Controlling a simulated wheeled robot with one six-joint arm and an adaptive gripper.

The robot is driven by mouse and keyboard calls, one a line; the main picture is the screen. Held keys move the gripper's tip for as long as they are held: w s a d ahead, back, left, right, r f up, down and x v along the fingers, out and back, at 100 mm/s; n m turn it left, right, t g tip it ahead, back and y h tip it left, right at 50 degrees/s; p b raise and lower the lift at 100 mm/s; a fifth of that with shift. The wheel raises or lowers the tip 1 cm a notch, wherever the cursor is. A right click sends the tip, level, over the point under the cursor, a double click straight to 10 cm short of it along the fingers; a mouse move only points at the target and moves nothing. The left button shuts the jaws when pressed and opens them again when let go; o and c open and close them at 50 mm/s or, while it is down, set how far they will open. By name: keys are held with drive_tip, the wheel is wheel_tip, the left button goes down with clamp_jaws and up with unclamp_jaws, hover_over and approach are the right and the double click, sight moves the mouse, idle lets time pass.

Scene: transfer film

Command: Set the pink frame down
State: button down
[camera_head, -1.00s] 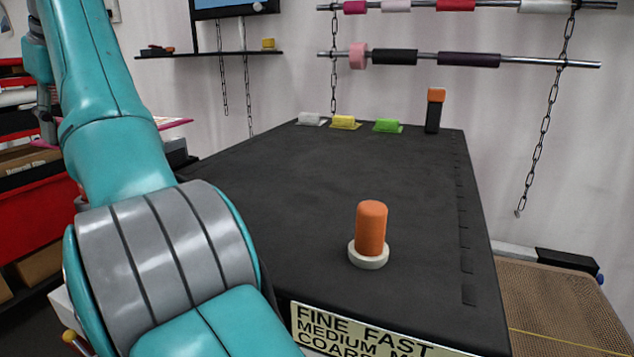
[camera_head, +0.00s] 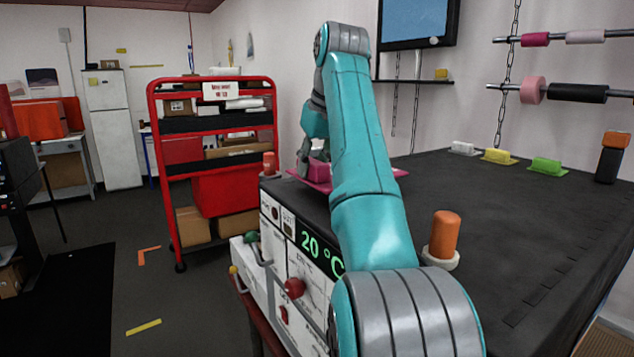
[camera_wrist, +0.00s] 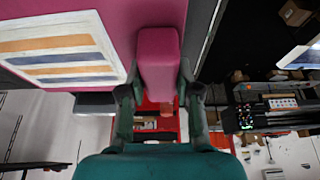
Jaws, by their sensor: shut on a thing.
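The pink frame (camera_head: 322,184) is a flat magenta sheet by the far left part of the black table, partly hidden behind my arm. I cannot tell whether it touches the table or hangs above it. In the wrist view the frame (camera_wrist: 115,14) fills the top, with a panel of orange and blue stripes at its left. My gripper (camera_wrist: 158,92) has one finger on each side of the frame's raised pink handle (camera_wrist: 158,58) and is shut on it. In the head view my gripper's end shows only partly behind my arm.
An orange-topped post with a white base (camera_head: 444,240) stands on the black table (camera_head: 500,215). White, yellow (camera_head: 498,156) and green (camera_head: 546,166) pieces line its back. A red post (camera_head: 269,164) stands at the left corner. A red shelf cart (camera_head: 165,150) is beyond. The table's middle is clear.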

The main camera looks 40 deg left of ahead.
sight(312, 180)
drive_tip(key=shift+a+f, duration=0.1)
drive_tip(key=shift+f, duration=1.65)
drive_tip(key=c, duration=0.8)
unclamp_jaws()
drive_tip(key=shift+f, duration=0.1)
